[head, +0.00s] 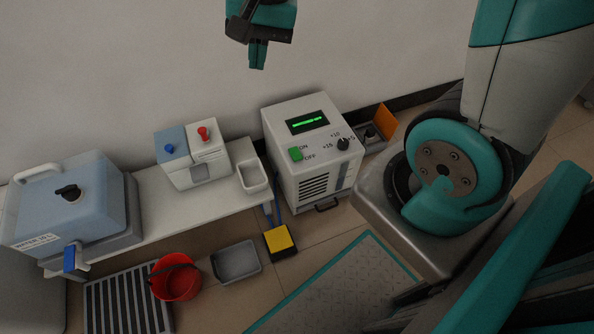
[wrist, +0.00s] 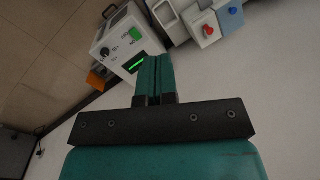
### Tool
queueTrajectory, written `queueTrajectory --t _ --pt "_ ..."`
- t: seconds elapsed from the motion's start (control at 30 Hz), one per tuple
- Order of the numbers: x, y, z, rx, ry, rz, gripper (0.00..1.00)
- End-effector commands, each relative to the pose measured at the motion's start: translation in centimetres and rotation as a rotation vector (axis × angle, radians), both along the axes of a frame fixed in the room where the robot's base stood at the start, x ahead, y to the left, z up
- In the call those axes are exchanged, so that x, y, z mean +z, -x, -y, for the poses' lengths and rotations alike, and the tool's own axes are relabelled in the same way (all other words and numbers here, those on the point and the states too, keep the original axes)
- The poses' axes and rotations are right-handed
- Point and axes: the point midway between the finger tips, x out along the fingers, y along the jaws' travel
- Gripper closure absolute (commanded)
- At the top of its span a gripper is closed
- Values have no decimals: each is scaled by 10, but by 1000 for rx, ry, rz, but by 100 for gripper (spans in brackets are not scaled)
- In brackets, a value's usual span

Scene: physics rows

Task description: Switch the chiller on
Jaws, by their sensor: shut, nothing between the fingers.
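The chiller (head: 312,152) is a white box on the floor against the wall. Its sloped top has a lit green display (head: 307,121), a green rocker switch (head: 296,154) beside ON and OFF labels, and a black knob (head: 343,143) with number marks. The chiller also shows in the wrist view (wrist: 122,45), with the green switch (wrist: 137,34) near its upper edge. My gripper (head: 257,66) is shut and empty, high above and behind the chiller, apart from it. In the wrist view, the closed fingers (wrist: 153,78) overlap the chiller's lower right edge.
Left of the chiller, a white bench (head: 150,205) holds a box with blue and red buttons (head: 192,155), a white tray (head: 252,176) and a blue-grey machine (head: 75,205). A red bucket (head: 176,283), grey tray (head: 236,262) and yellow pedal (head: 279,239) are on the floor. An orange flap (head: 386,121) stands right.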

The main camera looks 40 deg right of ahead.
Motion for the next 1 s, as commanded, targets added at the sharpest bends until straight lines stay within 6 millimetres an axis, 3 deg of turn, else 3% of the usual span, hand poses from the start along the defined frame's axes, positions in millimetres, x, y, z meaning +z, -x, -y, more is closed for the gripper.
queueTrajectory --t 0.03,0.1,0.3,0.43,0.5,0.63,1.0 --pt "-56 -12 13 -118 12 -28 100" --pt "-99 -26 31 -288 31 -58 100" --pt "-216 -57 85 -744 82 -125 100" --pt "-271 -66 113 -968 110 -150 100" --pt "-290 -70 124 -1054 120 -156 100" --pt "-308 -72 136 -1149 132 -163 100" --pt "-309 -73 138 -1173 134 -165 100"
